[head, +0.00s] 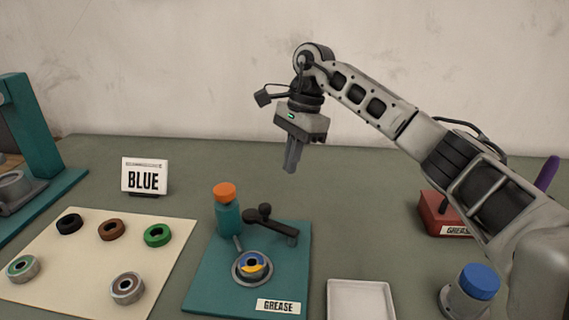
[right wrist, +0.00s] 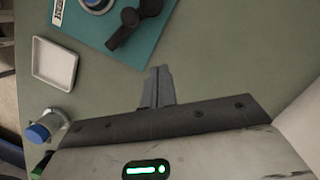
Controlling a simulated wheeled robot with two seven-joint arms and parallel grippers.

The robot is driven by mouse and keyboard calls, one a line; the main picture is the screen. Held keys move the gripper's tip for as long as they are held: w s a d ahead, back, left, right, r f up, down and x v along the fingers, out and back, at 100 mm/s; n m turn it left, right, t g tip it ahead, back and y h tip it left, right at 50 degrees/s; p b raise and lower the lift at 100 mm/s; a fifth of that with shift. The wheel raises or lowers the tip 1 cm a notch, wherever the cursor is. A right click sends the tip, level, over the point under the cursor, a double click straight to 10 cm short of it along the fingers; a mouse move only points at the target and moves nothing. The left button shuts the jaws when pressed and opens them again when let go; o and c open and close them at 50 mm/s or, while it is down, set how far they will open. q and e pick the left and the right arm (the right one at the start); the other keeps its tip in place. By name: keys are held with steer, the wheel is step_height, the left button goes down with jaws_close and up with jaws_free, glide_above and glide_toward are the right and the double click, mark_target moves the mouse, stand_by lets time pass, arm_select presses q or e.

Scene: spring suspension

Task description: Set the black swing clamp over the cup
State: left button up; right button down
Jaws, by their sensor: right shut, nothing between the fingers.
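The black swing clamp (head: 271,225) sits on the teal fixture plate (head: 212,277), its arm pointing to the right and back of the cup, not over it. It also shows in the right wrist view (right wrist: 133,22). The metal cup (head: 253,267) stands at the middle of the plate and holds a blue and yellow ring with a dark centre. My right gripper (head: 291,168) is shut and empty, pointing down in the air behind and above the clamp. Its closed fingers (right wrist: 158,86) show in the right wrist view. My left gripper is not in view.
A teal bottle with an orange cap (head: 226,210) stands at the plate's back left corner. A cream mat (head: 70,260) with several rings lies left, below a BLUE sign (head: 145,176). A white tray (head: 360,298), blue-capped jar (head: 470,291) and red grease block (head: 440,214) are right.

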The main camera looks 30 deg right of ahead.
steer(key=p+x, duration=0.1)
steer(key=x, duration=0.6)
steer(key=shift+f, duration=0.25)
steer(key=a+p, duration=0.1)
steer(key=a, duration=0.2)
steer(key=shift+a, duration=0.25)
steer(key=shift+a+f, duration=0.1)
steer(key=shift+a, duration=0.2)
